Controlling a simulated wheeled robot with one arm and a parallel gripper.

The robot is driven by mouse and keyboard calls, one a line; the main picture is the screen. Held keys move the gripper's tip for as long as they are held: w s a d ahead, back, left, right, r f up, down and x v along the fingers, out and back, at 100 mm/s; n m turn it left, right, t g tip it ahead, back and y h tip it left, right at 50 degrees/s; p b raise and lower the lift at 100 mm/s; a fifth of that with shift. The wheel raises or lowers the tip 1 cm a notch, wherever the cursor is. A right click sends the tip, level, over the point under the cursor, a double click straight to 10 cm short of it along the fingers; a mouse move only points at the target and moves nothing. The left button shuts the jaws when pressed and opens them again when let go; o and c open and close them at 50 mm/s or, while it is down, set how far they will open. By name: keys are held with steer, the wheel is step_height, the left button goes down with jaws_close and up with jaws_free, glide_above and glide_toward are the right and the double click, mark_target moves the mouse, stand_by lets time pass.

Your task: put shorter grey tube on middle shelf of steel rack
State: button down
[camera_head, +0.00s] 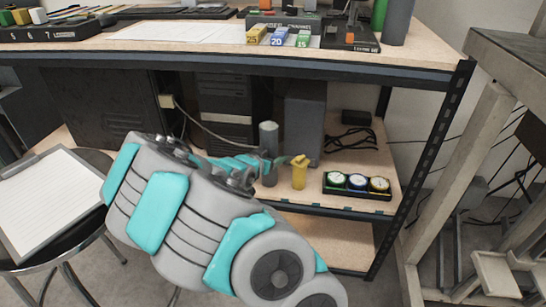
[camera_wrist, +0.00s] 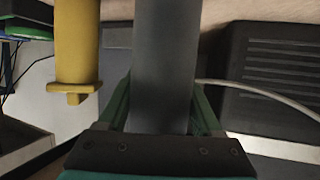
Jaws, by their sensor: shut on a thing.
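The grey tube (camera_head: 269,138) stands upright over the middle shelf (camera_head: 345,206) of the steel rack (camera_head: 433,150). My gripper (camera_head: 268,164) is shut on it, around its middle. The tube's lower end looks level with the shelf, but I cannot tell if it touches. In the wrist view the tube (camera_wrist: 166,65) runs between the two green fingers (camera_wrist: 163,108). Another grey cylinder (camera_head: 398,22), partly cut off, stands on the top surface at the right.
A yellow object (camera_head: 299,172) stands just right of the tube, also in the wrist view (camera_wrist: 77,45). A tray of round gauges (camera_head: 357,185), black cable (camera_head: 350,140) and a grey box (camera_head: 305,125) share the shelf. A stool with a clipboard (camera_head: 50,200) is at left.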

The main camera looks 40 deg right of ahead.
steer(key=shift+f, duration=0.1)
steer(key=shift+c, duration=0.3)
jaws_free()
steer(key=shift+r, duration=0.25)
steer(key=p+v, duration=0.1)
steer(key=v, duration=1.1)
steer(key=shift+f, duration=0.2)
